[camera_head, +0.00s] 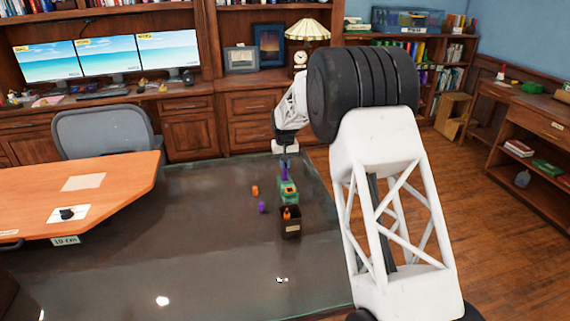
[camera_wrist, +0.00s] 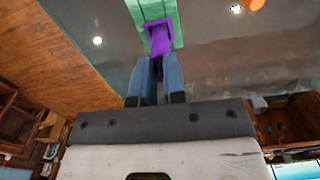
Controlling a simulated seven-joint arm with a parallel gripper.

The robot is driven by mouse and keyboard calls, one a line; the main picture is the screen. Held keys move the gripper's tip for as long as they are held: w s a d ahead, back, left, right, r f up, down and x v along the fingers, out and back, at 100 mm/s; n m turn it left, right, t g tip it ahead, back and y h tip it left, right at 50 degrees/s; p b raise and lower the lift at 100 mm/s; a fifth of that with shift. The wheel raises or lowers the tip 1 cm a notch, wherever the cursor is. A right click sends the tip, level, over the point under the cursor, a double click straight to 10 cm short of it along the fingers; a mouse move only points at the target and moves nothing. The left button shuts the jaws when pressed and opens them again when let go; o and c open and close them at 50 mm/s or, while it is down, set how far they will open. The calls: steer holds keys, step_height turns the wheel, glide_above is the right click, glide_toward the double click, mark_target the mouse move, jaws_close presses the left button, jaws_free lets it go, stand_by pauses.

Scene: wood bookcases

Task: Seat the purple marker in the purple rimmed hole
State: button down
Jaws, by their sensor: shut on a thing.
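My gripper (camera_head: 285,155) is shut on the purple marker (camera_head: 284,173), which hangs upright below it. In the wrist view the blue-grey fingers (camera_wrist: 156,70) close on the purple marker (camera_wrist: 160,42). The green block (camera_head: 288,190) stands on the dark glossy surface directly under the marker; it also shows in the wrist view (camera_wrist: 154,8). The purple rimmed hole (camera_wrist: 147,32) is on this block, and the marker's far end overlaps it. I cannot tell how deep the marker is in the hole. The rim is too small to make out in the head view.
A dark brown box (camera_head: 290,227) with an orange thing (camera_head: 287,213) in it stands close in front of the block. A small orange object (camera_head: 255,190) and a small purple object (camera_head: 262,207) lie to the left. The surface farther left is clear.

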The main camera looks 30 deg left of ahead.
steer(key=shift+f, duration=0.1)
steer(key=c, duration=1.2)
jaws_free()
step_height(320, 180, up, 12)
steer(key=shift+r, duration=0.1)
stand_by(0.3)
